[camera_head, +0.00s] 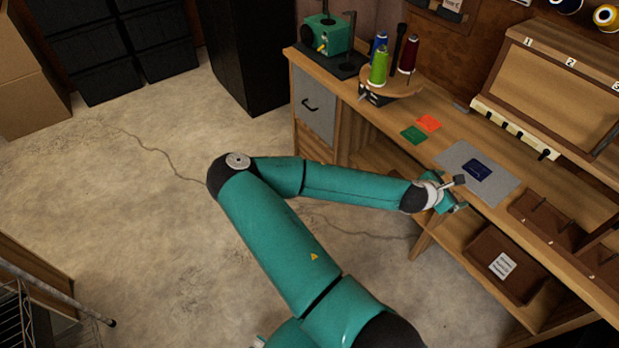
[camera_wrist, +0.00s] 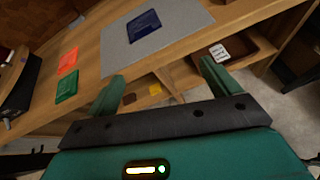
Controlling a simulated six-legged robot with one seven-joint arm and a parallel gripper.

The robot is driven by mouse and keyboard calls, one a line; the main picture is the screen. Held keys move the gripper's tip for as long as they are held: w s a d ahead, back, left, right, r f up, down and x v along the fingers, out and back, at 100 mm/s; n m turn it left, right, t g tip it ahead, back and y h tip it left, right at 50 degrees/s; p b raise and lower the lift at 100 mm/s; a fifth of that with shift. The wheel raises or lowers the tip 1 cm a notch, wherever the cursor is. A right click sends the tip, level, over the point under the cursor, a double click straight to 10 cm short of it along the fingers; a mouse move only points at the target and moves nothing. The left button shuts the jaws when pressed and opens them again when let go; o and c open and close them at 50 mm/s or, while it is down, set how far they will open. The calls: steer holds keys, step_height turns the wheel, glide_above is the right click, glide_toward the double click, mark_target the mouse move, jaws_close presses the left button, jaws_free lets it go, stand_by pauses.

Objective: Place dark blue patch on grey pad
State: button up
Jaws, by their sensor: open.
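The dark blue patch (camera_head: 477,169) lies flat on the grey pad (camera_head: 503,187), which rests on the wooden bench top. In the wrist view the dark blue patch (camera_wrist: 144,27) lies on the pad (camera_wrist: 115,52) with grey showing around it. My gripper (camera_head: 459,206) is at the bench's front edge, just short of the pad. In the wrist view its two fingers (camera_wrist: 162,88) are spread apart with nothing between them. The patch is apart from the fingers.
A green patch (camera_head: 413,134) and an orange patch (camera_head: 429,122) lie on the bench left of the pad. A thread spool stand (camera_head: 392,84) stands farther left. A brown tray (camera_head: 500,262) sits on the shelf below. A wooden rack (camera_head: 545,216) stands right of the pad.

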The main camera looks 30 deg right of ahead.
steer(key=w+a+f+m+y, duration=0.1)
steer(key=a+f+m+y, duration=0.2)
steer(key=a+m, duration=0.25)
steer(key=w+a+f+m+y, duration=0.2)
steer(key=a+m, duration=0.2)
steer(key=a, duration=0.3)
steer(key=w+a+r+m+y, duration=0.2)
steer(key=w+a+r, duration=0.1)
steer(key=a, duration=0.3)
steer(key=w+a+r+m+y, duration=0.2)
steer(key=w+a, duration=0.1)
steer(key=a, duration=0.3)
steer(key=a+r+m+t+y, duration=0.2)
steer(key=a+r+t+y, duration=0.1)
steer(key=a+r, duration=1.15)
steer(key=s+a+r+t, duration=0.1)
steer(key=s+a+r, duration=0.2)
steer(key=r, duration=0.3)
steer(key=s+a+r+t, duration=0.1)
steer(key=s+a+r, duration=0.3)
steer(key=r, duration=0.3)
steer(key=shift+s+r+m+y, duration=0.2)
steer(key=shift+s+m+y, duration=0.1)
steer(key=shift+m, duration=0.15)
steer(key=shift+c, duration=0.2)
